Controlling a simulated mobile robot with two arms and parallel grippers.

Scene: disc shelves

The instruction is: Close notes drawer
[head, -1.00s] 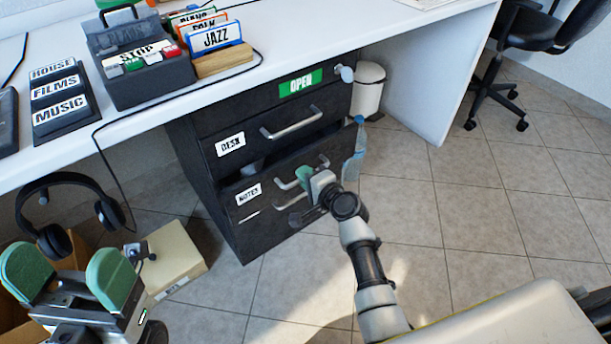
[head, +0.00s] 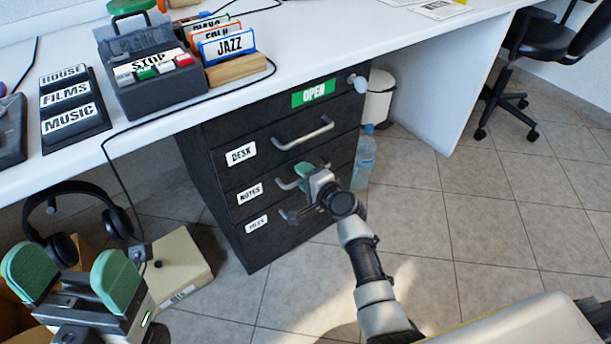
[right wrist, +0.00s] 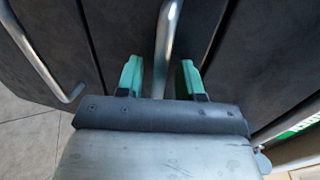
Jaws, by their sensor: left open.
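The notes drawer (head: 266,192) is the dark drawer labelled NOTES in the black cabinet under the desk, below the DESK drawer. Its front looks level with the drawer fronts above and below it. My right gripper (head: 303,172) is at its handle. In the right wrist view, the metal handle (right wrist: 163,45) passes between the two green fingers of my right gripper (right wrist: 158,78), with gaps on both sides, so the jaws are open around it. My left gripper (head: 75,275) is open and empty at the lower left, away from the cabinet.
The DESK drawer (head: 290,148) and a lower drawer (head: 257,226) look shut. A clear bottle (head: 365,155) and a white bin (head: 379,97) stand right of the cabinet. Headphones (head: 75,200) hang left, above a beige box (head: 178,272).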

